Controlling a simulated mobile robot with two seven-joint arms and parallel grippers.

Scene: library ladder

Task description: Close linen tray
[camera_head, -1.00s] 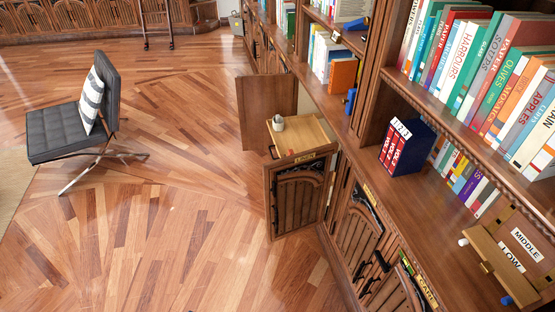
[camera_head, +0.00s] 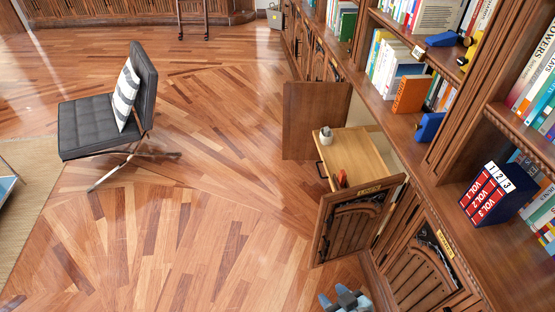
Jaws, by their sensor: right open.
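The linen tray, a light wooden pull-out (camera_head: 360,150), stands out from an open low cabinet in the bookcase. A small pale cup-like object (camera_head: 326,136) sits at its far left corner and a red object (camera_head: 342,178) near its front left. The dark handle (camera_head: 321,170) shows on the tray's left end. The near cabinet door (camera_head: 352,222) stands open and hides part of the tray's near side. My right gripper (camera_head: 345,298) is open at the bottom edge, apart from the tray and nearer than the door. My left gripper is out of view.
The far cabinet door (camera_head: 315,122) also stands open. A black chair (camera_head: 105,110) with a striped cushion is at the left. Open wooden floor (camera_head: 200,200) lies between chair and bookcase. A red and blue book box (camera_head: 495,195) sits on the shelf ledge at right.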

